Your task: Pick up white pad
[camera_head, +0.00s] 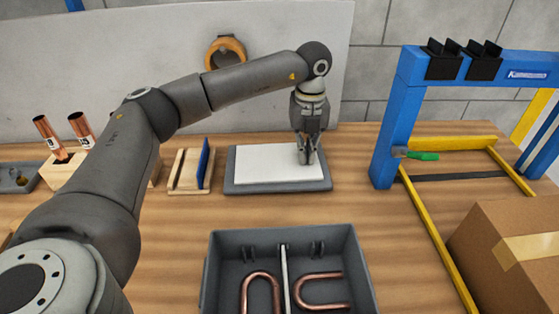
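The white pad (270,163) is a flat rectangle lying on a dark grey tray (244,188) in the middle of the wooden table. My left arm reaches in from the left, and my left gripper (308,160) points down over the pad's right part. Its fingertips look close to the pad's surface, but I cannot tell whether they touch it. The fingers appear near each other, and whether they are shut is unclear from this angle. The gripper hides a small part of the pad. My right gripper is not in view.
A grey bin (216,265) with bent copper tubes (320,291) stands in front. A blue press frame (393,140) with yellow bars and a cardboard box (510,255) stand at right. A wooden holder with a blue plate (206,163) is left of the tray. Copper cylinders (81,128) stand farther left.

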